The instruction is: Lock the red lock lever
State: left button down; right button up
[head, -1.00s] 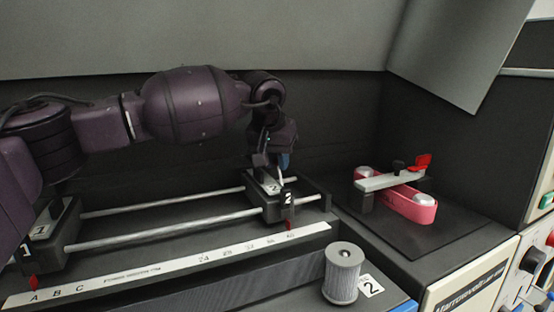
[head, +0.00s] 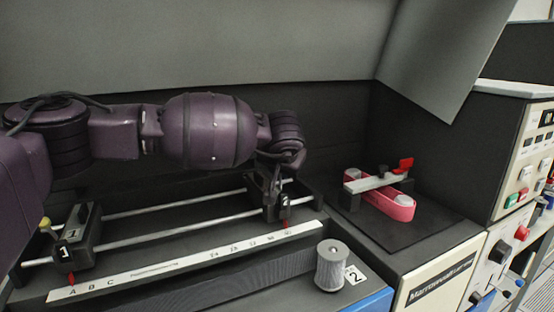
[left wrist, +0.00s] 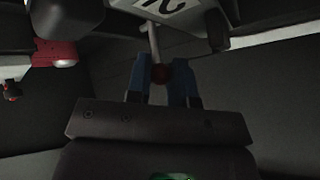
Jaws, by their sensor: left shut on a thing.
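The red lock lever shows in the left wrist view as a thin grey stem with a dark red ball knob (left wrist: 161,74). It rises beside the pale plate marked 2 (left wrist: 175,8) of the carriage. My left gripper's blue fingers (left wrist: 163,88) are shut on the knob, one on each side. In the head view my left gripper (head: 268,188) is at carriage 2 (head: 285,206), at the right end of the two rails. There the gripper hides the knob. My right gripper is not in view.
Carriage 1 (head: 77,240) with a yellow knob stands at the rails' left end. A lettered scale strip (head: 180,266) runs in front. A grey ribbed cylinder (head: 331,267) stands front right. A pink belt (head: 395,205) and a bar with a red lever (head: 405,164) lie to the right.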

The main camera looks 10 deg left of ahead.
pick_arm(q)
jog(key=shift+s+d+t+y+p, duration=0.3)
jog(key=shift+s+t+y+p, duration=0.1)
jog(key=shift+t+p, duration=0.25)
